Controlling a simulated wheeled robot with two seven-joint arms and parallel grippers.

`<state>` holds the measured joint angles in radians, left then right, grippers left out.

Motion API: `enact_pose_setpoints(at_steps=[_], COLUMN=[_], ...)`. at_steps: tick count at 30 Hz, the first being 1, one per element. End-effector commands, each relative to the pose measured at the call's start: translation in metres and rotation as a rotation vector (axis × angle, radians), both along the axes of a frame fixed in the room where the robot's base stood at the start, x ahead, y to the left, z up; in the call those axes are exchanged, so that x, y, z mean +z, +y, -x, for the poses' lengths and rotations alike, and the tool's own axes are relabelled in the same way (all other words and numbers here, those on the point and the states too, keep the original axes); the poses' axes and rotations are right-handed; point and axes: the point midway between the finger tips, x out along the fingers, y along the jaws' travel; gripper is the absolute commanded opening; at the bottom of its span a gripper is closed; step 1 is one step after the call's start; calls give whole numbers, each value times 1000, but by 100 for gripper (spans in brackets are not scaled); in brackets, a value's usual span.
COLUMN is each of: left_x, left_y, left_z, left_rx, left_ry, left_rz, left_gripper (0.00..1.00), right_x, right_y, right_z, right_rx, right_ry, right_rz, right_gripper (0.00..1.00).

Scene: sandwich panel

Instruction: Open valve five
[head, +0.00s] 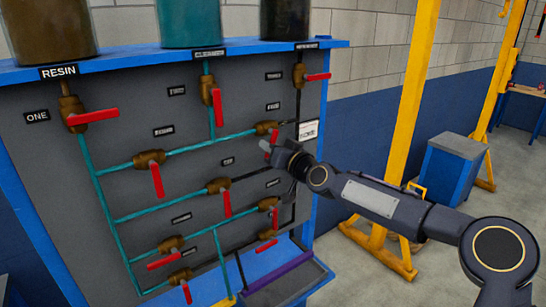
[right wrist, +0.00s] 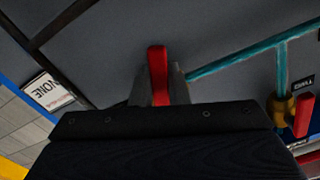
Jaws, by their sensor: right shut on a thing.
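The panel (head: 60,140) carries several brass valves with red lever handles, joined by teal and black pipes. My right gripper (head: 273,148) reaches the panel's upper right part from the right in the head view. It is shut on the red handle (right wrist: 158,72) of the brass valve (head: 266,128) there, and the wrist view shows that handle between the fingers. In the head view the gripper hides most of the handle. A small label (head: 273,107) sits just above this valve, too small to read surely. My left gripper is not in view.
Other red handles stand close by, at the upper right (head: 317,77) and lower middle (head: 227,204). A white placard (head: 308,130) is right beside the gripper. A tray (head: 290,284) juts out below. Yellow posts (head: 415,85) and a blue cabinet (head: 452,165) stand to the right.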

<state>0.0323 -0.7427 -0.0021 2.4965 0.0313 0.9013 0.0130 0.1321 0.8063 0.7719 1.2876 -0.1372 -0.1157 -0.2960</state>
Motion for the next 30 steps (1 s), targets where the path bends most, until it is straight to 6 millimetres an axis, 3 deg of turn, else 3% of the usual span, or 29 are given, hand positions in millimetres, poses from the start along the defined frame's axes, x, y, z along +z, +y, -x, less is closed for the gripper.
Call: enact_pose_setpoints(at_steps=[9,28,29,30], left_x=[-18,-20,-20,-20], left_y=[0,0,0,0], left_z=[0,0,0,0], left_rx=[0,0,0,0], left_ry=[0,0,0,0], left_rz=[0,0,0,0], left_gripper=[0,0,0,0], right_x=[2,4,4,4], right_y=[5,6,6,6], right_z=[3,4,4,4], right_rx=[0,1,1,1], right_ry=[98,132,132,131], right_rz=[-135,-180,-180,-179], right_gripper=[0,0,17,22])
